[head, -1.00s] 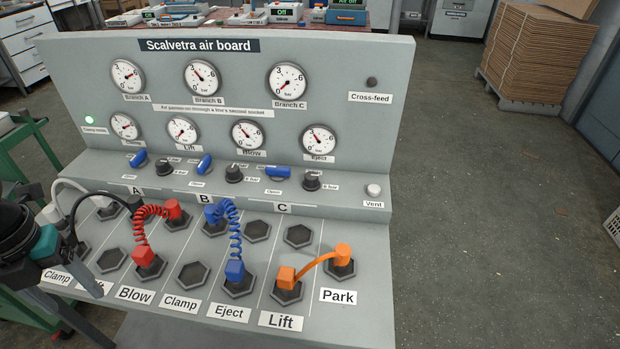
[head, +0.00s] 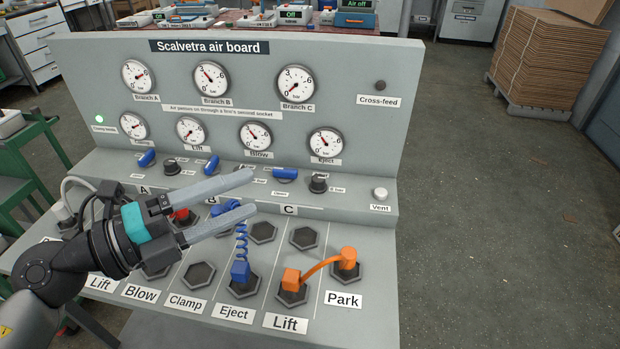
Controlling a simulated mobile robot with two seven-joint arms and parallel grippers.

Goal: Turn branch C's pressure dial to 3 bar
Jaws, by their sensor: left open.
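Branch C's pressure dial, a black knob (head: 318,183), stands on the ledge of the grey air board, right of a blue lever (head: 285,175). Branch C's gauge (head: 296,84) is on the upper panel; its needle points to the lower left, near 0. My left gripper (head: 252,191) reaches in from the left, its two long grey fingers apart and empty. The fingers hide branch B's dial and part of the red and blue hoses. My right gripper is not in view.
A blue coiled hose (head: 241,245) and an orange hose (head: 322,262) sit in the lower sockets. Branch A's dial (head: 171,167) is farther left. A white Vent button (head: 380,194) is at the right.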

